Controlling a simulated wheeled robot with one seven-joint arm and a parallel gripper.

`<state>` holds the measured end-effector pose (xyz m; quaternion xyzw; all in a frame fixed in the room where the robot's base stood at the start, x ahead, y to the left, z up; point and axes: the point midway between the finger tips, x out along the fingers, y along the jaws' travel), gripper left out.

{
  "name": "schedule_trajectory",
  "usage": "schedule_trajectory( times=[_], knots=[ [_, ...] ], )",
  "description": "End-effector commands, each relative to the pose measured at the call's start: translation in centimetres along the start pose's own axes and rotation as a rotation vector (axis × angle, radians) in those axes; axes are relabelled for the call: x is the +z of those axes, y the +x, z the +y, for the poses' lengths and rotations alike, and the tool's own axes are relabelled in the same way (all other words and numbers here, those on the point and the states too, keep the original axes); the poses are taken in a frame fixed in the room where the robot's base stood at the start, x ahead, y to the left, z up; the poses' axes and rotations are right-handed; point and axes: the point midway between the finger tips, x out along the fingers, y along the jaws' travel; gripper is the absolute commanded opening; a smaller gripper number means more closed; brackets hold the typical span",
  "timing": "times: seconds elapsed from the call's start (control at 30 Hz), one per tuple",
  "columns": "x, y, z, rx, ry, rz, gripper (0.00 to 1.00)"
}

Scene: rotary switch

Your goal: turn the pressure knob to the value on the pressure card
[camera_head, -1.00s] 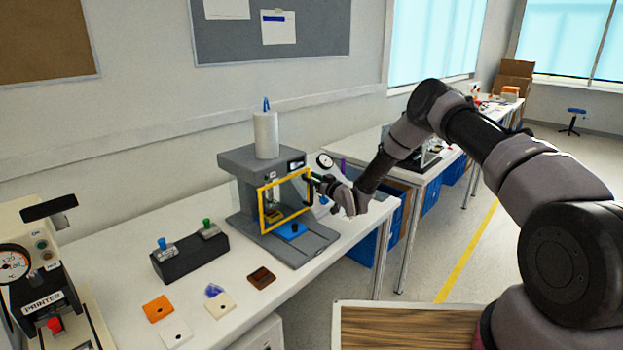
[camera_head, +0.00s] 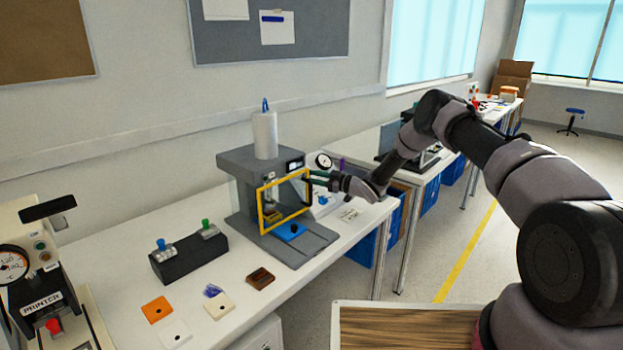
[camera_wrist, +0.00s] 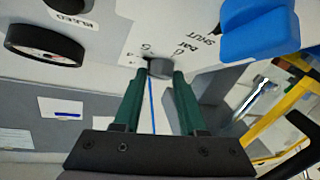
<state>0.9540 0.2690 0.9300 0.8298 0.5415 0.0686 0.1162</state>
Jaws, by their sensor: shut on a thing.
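The grey pressure knob (camera_wrist: 160,69) shows in the wrist view on a pale panel, with "bar" and some digits printed round it; I cannot read its setting surely. My gripper (camera_wrist: 159,75) has its two green fingers on either side of the knob and is shut on it. In the head view my gripper (camera_head: 312,175) is at the right side of the grey press (camera_head: 240,160), where the knob itself is hidden. A small white card with dark print (camera_head: 348,215) lies on the table right of the press; its text is too small to read, and I cannot tell whether it is the pressure card.
A blue handle (camera_wrist: 258,30) marked "SHUT" is close to the knob. A round gauge (camera_wrist: 45,42) is at the left in the wrist view. A yellow frame (camera_head: 262,212) stands at the press front. A black block with knobs (camera_head: 190,260) and several small plates lie leftward.

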Motion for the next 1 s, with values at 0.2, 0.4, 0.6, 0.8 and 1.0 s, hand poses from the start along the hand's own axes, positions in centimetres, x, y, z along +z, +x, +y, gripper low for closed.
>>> schedule_trajectory(
  times=[0.2, 0.4, 0.6, 0.8, 1.0],
  knots=[
    [0.09, -0.04, 0.28, -0.099, -0.084, 0.005, 0.0],
    [0.04, 0.0, 0.37, -0.153, -0.126, 0.01, 0.0],
    [0.07, -0.01, 0.37, -0.174, -0.142, 0.011, 0.0],
    [0.06, -0.02, 0.38, -0.176, -0.144, 0.011, 0.0],
    [0.05, -0.02, 0.38, -0.175, -0.143, 0.011, 0.56]
  ],
)
